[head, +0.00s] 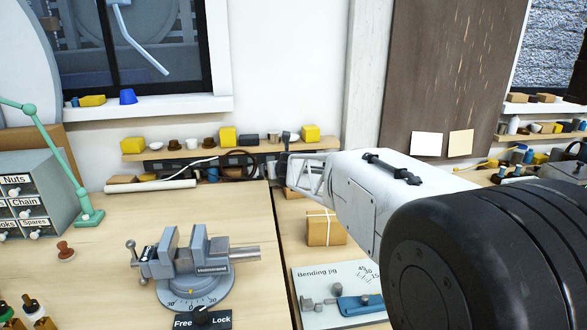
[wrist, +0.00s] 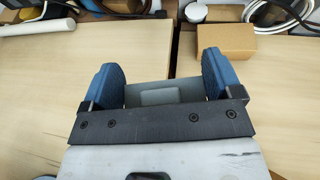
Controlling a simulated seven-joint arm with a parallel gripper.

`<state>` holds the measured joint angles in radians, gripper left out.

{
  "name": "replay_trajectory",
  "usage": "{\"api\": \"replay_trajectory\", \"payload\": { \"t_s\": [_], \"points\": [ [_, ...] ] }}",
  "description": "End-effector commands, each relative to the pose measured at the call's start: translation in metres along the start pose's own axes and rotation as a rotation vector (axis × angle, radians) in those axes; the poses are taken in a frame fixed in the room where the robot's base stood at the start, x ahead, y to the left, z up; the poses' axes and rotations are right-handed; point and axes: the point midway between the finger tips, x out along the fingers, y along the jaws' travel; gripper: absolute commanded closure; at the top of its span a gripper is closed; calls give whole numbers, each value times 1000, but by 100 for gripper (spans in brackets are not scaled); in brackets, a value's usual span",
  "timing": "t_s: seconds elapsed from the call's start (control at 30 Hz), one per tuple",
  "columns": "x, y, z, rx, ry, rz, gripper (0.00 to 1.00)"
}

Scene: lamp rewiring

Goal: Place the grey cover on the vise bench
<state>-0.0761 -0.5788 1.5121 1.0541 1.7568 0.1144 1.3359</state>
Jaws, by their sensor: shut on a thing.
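My gripper (wrist: 161,82) shows two blue fingers in the wrist view. They are shut on the grey cover (wrist: 160,97), a flat grey piece with a raised lighter block in its middle. In the head view, my gripper (head: 302,172) is at the far end of my white arm, above the back of the tables near the seam between them. I cannot make out the cover clearly there. The vise bench (head: 115,225) is the light wooden table at the left. It carries a grey vise (head: 195,262) on a round base.
A drawer cabinet (head: 38,195), a green lamp arm (head: 55,160) and a stamp (head: 66,250) stand on the bench's left. A cardboard box (head: 326,228) and the bending jig (head: 340,295) are on the right table. A cluttered shelf (head: 215,150) lines the wall.

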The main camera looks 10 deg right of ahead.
Motion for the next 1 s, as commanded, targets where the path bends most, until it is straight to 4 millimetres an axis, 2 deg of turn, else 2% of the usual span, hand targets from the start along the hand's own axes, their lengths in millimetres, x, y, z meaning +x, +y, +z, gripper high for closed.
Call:
{"api": "replay_trajectory", "payload": {
  "t_s": [0.1,0.47,1.0],
  "points": [
    [8,37,6,-31,1,77,44],
    [23,146,15,-125,2,307,44],
    [22,305,14,-264,2,640,44]
  ]
}}
